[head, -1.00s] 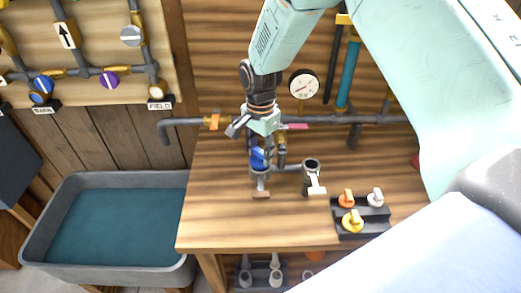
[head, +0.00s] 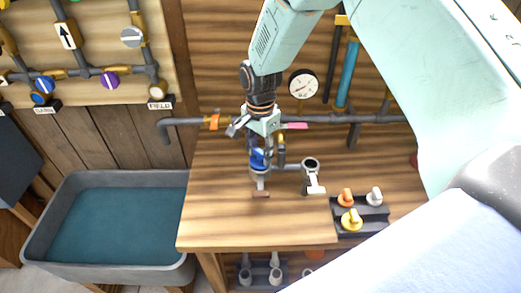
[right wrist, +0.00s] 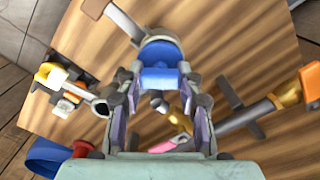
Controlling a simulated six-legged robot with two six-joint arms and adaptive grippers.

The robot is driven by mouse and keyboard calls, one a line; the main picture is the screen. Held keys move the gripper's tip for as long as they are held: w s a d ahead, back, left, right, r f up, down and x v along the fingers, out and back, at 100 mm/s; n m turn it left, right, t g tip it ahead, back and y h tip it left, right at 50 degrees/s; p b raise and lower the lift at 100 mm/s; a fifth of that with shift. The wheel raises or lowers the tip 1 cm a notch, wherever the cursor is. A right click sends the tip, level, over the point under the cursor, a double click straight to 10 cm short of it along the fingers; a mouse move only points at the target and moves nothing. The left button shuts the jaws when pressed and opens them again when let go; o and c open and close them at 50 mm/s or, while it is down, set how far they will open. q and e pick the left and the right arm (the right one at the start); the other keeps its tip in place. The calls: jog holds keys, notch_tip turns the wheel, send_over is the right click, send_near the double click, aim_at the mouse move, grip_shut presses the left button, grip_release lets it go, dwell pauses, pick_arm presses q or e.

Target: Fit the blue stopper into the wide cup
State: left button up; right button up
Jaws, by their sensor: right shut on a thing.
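The blue stopper (head: 258,160) is at the mouth of the wide cup (head: 260,171), the left one of two grey cups on the wooden bench. My right gripper (head: 260,147) comes down from above and is shut on the stopper. In the right wrist view the stopper (right wrist: 160,75) sits between the fingertips of my right gripper (right wrist: 160,88). The grey rim of the wide cup (right wrist: 138,32) curves around the stopper's far side there. I cannot tell how deep the stopper sits. My left gripper is out of view.
A narrower grey cup (head: 311,165) stands to the right. A dark rack (head: 372,225) holds orange, white and yellow stoppers. A gauge (head: 303,84) and pipes run along the back. A water tub (head: 105,178) stands left of the bench. The bench front is clear.

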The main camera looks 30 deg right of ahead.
jog(key=shift+f, duration=0.65)
jog(key=o, duration=1.2)
jog(key=shift+r, duration=0.1)
notch_tip(320, 180, up, 12)
jog(key=shift+f, duration=0.1)
dwell(0.4)
